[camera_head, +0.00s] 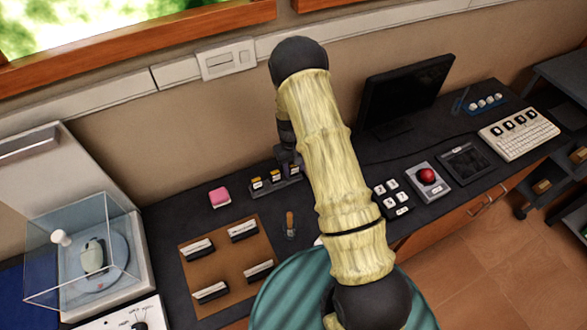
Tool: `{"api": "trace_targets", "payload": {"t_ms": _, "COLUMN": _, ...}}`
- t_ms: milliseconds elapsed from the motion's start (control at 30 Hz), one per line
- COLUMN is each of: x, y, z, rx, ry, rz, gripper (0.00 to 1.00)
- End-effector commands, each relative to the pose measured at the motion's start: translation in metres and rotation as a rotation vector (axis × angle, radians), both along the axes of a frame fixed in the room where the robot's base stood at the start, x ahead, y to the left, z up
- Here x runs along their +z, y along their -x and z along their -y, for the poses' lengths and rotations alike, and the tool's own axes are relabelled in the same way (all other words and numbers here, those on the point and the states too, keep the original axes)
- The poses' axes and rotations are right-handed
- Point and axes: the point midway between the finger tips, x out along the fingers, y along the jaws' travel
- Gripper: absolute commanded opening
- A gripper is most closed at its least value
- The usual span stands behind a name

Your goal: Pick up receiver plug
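I cannot tell for sure which thing is the receiver plug. A small upright piece with an orange-brown top (290,220) stands on the dark counter (160,228), left of my forearm. Behind it is a dark rack (291,181) holding several small yellow-topped pieces. My arm reaches up and over, and its dark far end, with my gripper (289,158), points down at the back of the rack. The gripper is small and partly hidden by my arm; its fingers are not clear, and neither contact nor a held thing can be made out.
A pink block (219,197) and a brown board (228,261) with several black-and-white pieces lie left. A clear case (62,235) with a mouse-like object stands far left. A monitor (405,92), red trackball (427,176) and keyboard (519,132) are right. The wall runs close behind.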

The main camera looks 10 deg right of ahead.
Motion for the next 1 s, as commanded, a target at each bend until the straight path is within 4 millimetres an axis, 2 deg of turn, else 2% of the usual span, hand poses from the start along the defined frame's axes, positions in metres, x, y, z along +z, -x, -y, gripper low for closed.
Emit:
{"api": "trace_targets", "payload": {"t_ms": 433, "x": 0.0003, "y": -0.0003, "z": -0.0006, "rx": 0.001, "ry": 0.0, "rz": 0.001, "gripper": 0.38}}
{"api": "trace_targets", "payload": {"t_ms": 467, "x": 0.0004, "y": -0.0004, "z": -0.0006, "rx": 0.001, "ry": 0.0, "rz": 0.001, "gripper": 0.34}}
{"api": "trace_targets", "payload": {"t_ms": 600, "x": 0.0004, "y": -0.0004, "z": -0.0006, "rx": 0.001, "ry": 0.0, "rz": 0.001, "gripper": 0.07}}
{"api": "trace_targets", "payload": {"t_ms": 1000, "x": 0.0058, "y": -0.0012, "z": -0.0004, "rx": 0.001, "ry": 0.0, "rz": 0.002, "gripper": 0.05}}
